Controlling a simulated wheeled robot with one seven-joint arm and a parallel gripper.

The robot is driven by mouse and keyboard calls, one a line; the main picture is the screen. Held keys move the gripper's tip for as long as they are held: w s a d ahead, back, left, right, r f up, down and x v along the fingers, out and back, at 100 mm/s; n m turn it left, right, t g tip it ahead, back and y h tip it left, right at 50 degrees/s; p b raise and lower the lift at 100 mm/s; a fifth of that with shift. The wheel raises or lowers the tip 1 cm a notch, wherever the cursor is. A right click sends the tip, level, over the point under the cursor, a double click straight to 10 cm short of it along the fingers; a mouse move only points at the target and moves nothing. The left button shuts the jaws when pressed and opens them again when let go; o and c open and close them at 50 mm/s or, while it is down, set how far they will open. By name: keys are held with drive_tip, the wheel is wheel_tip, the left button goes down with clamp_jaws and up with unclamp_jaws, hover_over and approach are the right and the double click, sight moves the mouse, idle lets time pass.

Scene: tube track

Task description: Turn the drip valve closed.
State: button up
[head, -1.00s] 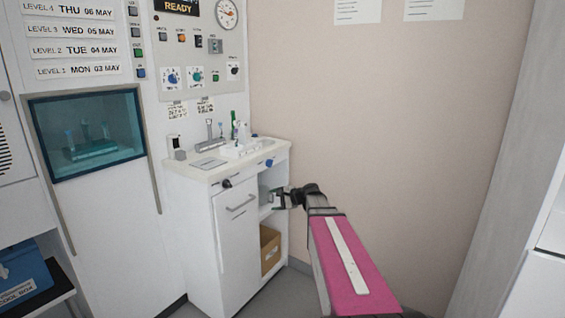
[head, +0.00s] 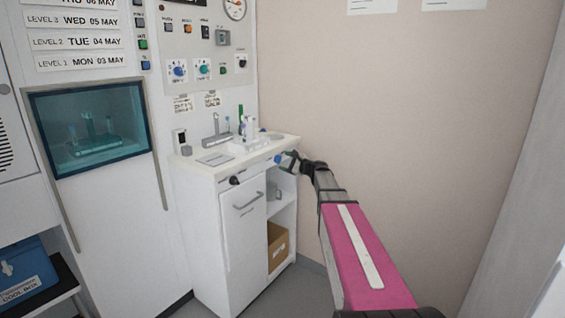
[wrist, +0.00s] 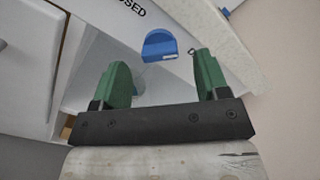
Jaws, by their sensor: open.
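A blue knob (head: 278,159), which I take to be the drip valve, sits on the front panel under the sink counter's edge, near its right end. In the wrist view the blue knob (wrist: 160,46) lies just beyond the fingertips, roughly centred between them. A label ending in "OSED" shows at the upper left. My gripper (wrist: 161,62) is open, its two green fingers spread and empty. In the head view my gripper (head: 287,160) is close to the knob at its right. I cannot tell whether a finger touches it.
A black knob (head: 235,180) is on the same panel to the left. The counter (head: 196,165) holds a tap, a sink and a rack with bottles. Below is an open shelf with a cardboard box (head: 277,247). Bare wall (head: 340,90) is to the right.

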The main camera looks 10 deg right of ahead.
sight(278, 159)
drive_tip(key=shift+x, duration=1.2)
drive_tip(key=c, duration=0.9)
drive_tip(key=shift+s, duration=0.1)
